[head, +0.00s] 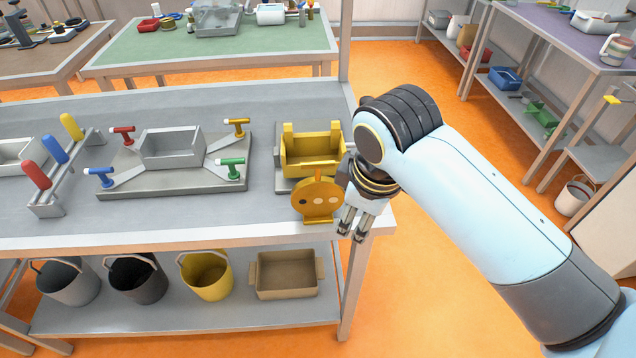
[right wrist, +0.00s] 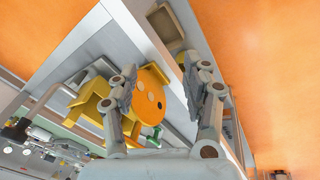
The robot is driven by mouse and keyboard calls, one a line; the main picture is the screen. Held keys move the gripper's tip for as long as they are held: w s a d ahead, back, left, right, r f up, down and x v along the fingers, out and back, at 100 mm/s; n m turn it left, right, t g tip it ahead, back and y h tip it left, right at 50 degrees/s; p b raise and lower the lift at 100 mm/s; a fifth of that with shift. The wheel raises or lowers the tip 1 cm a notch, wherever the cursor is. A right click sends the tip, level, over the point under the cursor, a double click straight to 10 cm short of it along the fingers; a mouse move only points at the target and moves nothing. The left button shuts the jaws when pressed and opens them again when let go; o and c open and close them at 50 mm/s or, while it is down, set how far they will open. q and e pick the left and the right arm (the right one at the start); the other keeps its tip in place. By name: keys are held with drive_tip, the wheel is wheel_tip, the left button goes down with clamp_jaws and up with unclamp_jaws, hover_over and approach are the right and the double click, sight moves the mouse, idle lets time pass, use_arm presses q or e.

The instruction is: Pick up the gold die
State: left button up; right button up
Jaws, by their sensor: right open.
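The gold die (head: 317,201) is a round yellow plate with a few round spots or holes on its face. It stands upright at the front right of the grey bench, in front of a yellow cradle (head: 312,150). My right gripper (head: 352,225) is open and empty just right of the die, over the bench's front right corner, fingers pointing down. In the right wrist view the die (right wrist: 151,95) shows beside the left finger of my right gripper (right wrist: 168,75); I cannot tell whether they touch. My left gripper is not in view.
A grey fixture (head: 172,150) with red, yellow, blue and green handles sits left of the cradle. A rack (head: 62,165) with coloured handles stands at the far left. A lower shelf holds buckets (head: 207,275) and a tan tray (head: 287,275). Orange floor is open right of the bench.

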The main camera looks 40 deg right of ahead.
sight(316, 174)
drive_tip(key=w+a+r+n+p, duration=0.2)
drive_tip(key=w+a+r+n, duration=0.1)
drive_tip(key=w+r+n, duration=0.45)
drive_tip(key=f, duration=0.1)
drive_tip(key=m, duration=0.1)
drive_tip(key=w+f, duration=0.1)
drive_tip(key=shift+w+d+f+g, duration=0.1)
drive_tip(key=shift+d+f+g, duration=0.25)
drive_tip(key=shift+g, duration=0.05)
drive_tip(key=f, duration=0.3)
drive_tip(key=w+d+f+p, duration=0.1)
drive_tip(key=f, duration=0.1)
drive_tip(key=shift+f, duration=0.1)
drive_tip(key=shift+c, duration=0.9)
use_arm(q)
drive_tip(key=r, duration=0.2)
drive_tip(key=s+r, duration=0.1)
drive_tip(key=r, duration=0.1)
use_arm(e)
clamp_jaws()
